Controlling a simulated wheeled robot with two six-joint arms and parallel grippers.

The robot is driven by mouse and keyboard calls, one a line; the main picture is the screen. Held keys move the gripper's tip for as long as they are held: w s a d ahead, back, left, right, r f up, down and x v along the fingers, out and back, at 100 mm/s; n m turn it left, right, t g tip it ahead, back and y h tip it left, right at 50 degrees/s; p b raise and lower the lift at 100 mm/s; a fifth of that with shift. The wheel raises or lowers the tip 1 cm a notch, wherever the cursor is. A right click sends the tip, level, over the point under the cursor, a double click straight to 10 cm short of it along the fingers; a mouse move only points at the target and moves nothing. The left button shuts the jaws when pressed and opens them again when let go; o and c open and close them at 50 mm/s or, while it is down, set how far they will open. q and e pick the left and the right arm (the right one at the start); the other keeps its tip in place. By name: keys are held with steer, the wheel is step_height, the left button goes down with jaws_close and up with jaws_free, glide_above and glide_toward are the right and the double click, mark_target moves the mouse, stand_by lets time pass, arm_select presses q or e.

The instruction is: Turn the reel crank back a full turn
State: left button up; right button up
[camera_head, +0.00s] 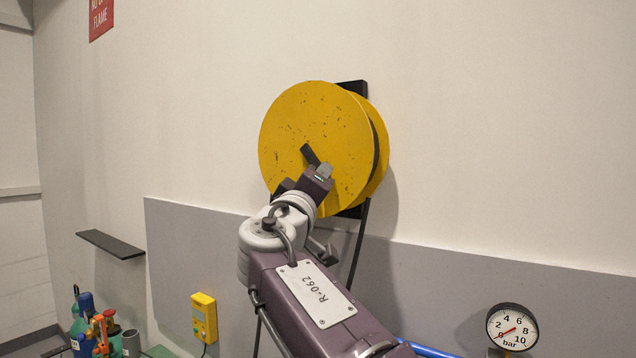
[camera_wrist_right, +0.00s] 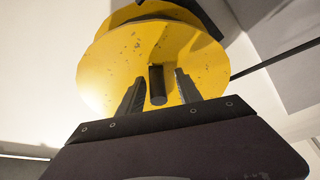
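A yellow reel (camera_head: 318,125) is mounted on the wall. It also fills the upper part of the right wrist view (camera_wrist_right: 110,65). A black crank piece (camera_head: 309,153) shows on its front face, partly hidden by my right gripper (camera_head: 324,170). In the right wrist view, the dark crank handle (camera_wrist_right: 157,85) stands out from the reel between the two fingers of my right gripper (camera_wrist_right: 160,78). The fingers are open, with a visible gap on each side of the handle. My left gripper is not in view.
A dark hose (camera_head: 357,245) hangs from the reel. A yellow box (camera_head: 204,317), a small black shelf (camera_head: 110,244) and coloured bottles (camera_head: 82,325) are at lower left. A pressure gauge (camera_head: 512,327) is at lower right. The wall around the reel is clear.

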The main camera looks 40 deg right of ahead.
steer(key=shift+s+a, duration=0.1)
steer(key=shift+s, duration=0.1)
steer(key=b+v, duration=0.5)
steer(key=v, duration=0.3)
steer(key=shift+a, duration=0.25)
steer(key=shift+s+f, duration=0.1)
